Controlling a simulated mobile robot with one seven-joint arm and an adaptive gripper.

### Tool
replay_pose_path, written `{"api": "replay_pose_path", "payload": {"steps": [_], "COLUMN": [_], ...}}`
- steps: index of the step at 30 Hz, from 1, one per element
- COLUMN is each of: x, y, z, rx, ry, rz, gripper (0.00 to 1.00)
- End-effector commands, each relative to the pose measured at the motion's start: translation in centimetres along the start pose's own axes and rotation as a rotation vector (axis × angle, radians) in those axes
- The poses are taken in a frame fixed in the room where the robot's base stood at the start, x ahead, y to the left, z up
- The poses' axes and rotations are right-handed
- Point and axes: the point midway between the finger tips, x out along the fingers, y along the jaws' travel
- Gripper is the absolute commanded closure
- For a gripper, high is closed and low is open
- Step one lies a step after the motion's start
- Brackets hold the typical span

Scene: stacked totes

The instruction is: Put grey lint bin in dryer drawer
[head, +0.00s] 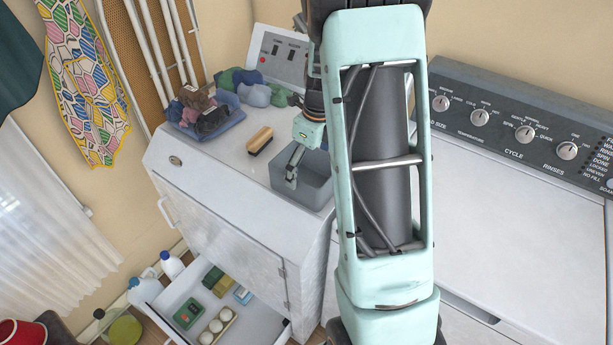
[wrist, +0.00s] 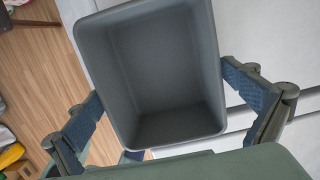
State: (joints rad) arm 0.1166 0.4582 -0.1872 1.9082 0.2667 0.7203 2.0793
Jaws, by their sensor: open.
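The grey lint bin (head: 312,188) stands on the white dryer's top (head: 225,165), near its right edge, partly hidden by my arm. In the wrist view the bin (wrist: 160,75) shows its open mouth and looks empty. My gripper (wrist: 165,108) is open, with one finger on each side of the bin; a gap shows at the right finger. In the head view one finger of my gripper (head: 292,170) shows at the bin's left side; the other is hidden. The dryer drawer (head: 247,322) is pulled out low down and holds several small items.
Bottles (head: 145,289) stand left of the drawer. A washer (head: 520,220) stands at right.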

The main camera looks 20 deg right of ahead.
Motion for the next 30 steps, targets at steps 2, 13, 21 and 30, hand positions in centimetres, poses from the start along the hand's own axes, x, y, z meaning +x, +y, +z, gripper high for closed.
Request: {"api": "replay_pose_path", "payload": {"steps": [2,13,21,30], "x": [1.2,4.1,4.1,4.0], "y": [0.1,0.1,0.1,0.1], "z": [-0.1,0.0,0.1,0.1], "rx": [0.002,0.0,0.0,0.0], "ry": [0.004,0.0,0.001,-0.001], "rz": [0.004,0.0,0.0,-0.001], "gripper": [0.0,0.0,0.17,0.5]}}
